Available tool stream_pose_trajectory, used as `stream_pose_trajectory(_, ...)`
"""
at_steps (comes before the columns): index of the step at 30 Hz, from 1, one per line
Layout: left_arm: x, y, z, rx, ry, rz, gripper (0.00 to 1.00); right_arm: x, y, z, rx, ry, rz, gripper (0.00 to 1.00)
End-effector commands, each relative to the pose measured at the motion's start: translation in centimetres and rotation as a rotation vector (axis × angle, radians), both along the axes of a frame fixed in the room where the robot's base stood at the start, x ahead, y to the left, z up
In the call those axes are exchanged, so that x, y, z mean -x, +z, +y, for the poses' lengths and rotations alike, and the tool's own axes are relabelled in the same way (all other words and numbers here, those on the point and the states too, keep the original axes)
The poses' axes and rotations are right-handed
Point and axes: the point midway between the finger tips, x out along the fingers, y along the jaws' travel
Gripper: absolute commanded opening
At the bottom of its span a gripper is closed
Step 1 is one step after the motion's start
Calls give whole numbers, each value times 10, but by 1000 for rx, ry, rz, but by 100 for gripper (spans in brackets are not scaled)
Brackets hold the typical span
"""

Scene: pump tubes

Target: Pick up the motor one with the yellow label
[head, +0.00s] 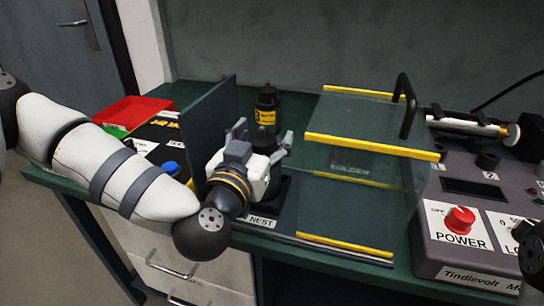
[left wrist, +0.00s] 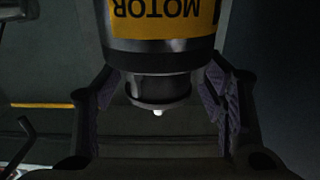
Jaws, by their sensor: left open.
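The motor (head: 266,112) is a dark cylinder with a yellow label and stands upright behind my left gripper in the head view. In the left wrist view the motor (left wrist: 160,18) shows large, its label reading MOTOR upside down, with a narrower dark end and a small white tip. My left gripper (head: 264,136) is open, its fingers to either side of the motor's lower part. In the left wrist view the fingers (left wrist: 158,100) flank the narrow end with gaps; whether they touch the wider body is unclear. The gripper hides the motor's base in the head view. My right gripper is out of view.
A dark upright panel (head: 208,125) stands close left of my gripper. A clear guard with yellow edges (head: 372,146) and a black handle stands to the right. A NEST label (head: 262,222) is in front. Red bin (head: 133,110) at left, control box (head: 465,240) at right.

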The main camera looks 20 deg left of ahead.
Motion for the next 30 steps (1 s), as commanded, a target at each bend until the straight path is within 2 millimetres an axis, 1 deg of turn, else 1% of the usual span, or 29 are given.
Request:
stream_pose_trajectory(7, 2, 3, -1, 0, -1, -4, 64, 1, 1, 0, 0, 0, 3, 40)
stream_pose_trajectory(8, 2, 3, -1, 0, -1, -4, 62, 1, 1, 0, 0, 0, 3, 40)
stream_pose_trajectory(9, 2, 3, -1, 0, -1, -4, 53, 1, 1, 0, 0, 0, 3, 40)
stream_pose_trajectory(11, 1, 3, -1, 0, -1, -4, 40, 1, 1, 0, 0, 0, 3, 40)
stream_pose_trajectory(12, 1, 3, -1, 0, -1, -4, 30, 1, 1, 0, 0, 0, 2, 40)
stream_pose_trajectory(14, 1, 3, -1, 0, -1, -3, 17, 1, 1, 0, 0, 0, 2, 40)
stream_pose_trajectory(15, 1, 3, -1, 0, -1, -3, 8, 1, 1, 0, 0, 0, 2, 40)
stream_pose_trajectory(16, 1, 3, -1, 0, -1, -3, 1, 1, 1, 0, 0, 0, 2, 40)
stream_pose_trajectory(19, 1, 3, -1, 0, -1, -3, 0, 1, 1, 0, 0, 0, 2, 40)
stream_pose_trajectory(20, 1, 7, -1, 4, -1, -15, 0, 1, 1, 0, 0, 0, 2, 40)
stream_pose_trajectory(26, 1, 9, -1, 3, -1, -15, 0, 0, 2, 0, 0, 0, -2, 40)
stream_pose_trajectory(29, 1, 25, -1, 3, -1, -23, 0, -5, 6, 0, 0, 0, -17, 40)
stream_pose_trajectory(30, 1, 35, -1, 3, -2, -27, 0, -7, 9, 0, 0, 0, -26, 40)
